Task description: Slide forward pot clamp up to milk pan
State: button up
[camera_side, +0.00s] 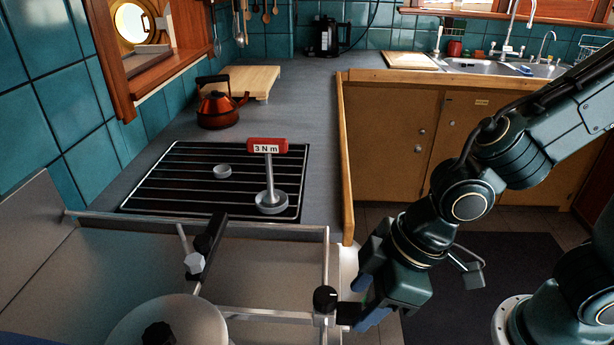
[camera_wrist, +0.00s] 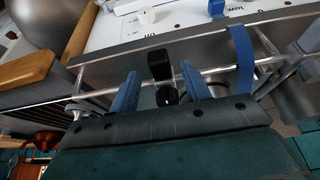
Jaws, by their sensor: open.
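A pot clamp with a black knob (camera_side: 325,299) sits on the right-hand rail of the metal stove frame, with a silver bar (camera_side: 265,315) running left from it. A second clamp with a dark arm (camera_side: 208,245) and a pale knob is on the frame farther left. A silver lidded pan (camera_side: 165,325), probably the milk pan, stands at the lower left, partly cut off. My gripper (camera_side: 356,302) is right beside the black knob. In the wrist view, the blue fingers of my gripper (camera_wrist: 160,92) are apart, with the black knob (camera_wrist: 160,66) between and beyond them; contact is unclear.
An orange kettle (camera_side: 218,108) stands on the counter. A blue strap (camera_wrist: 243,60) and a white labelled panel (camera_wrist: 195,25) are close in the wrist view.

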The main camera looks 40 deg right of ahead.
jog(key=shift+x, duration=1.15)
jog(key=shift+d, duration=0.1)
grip_shut()
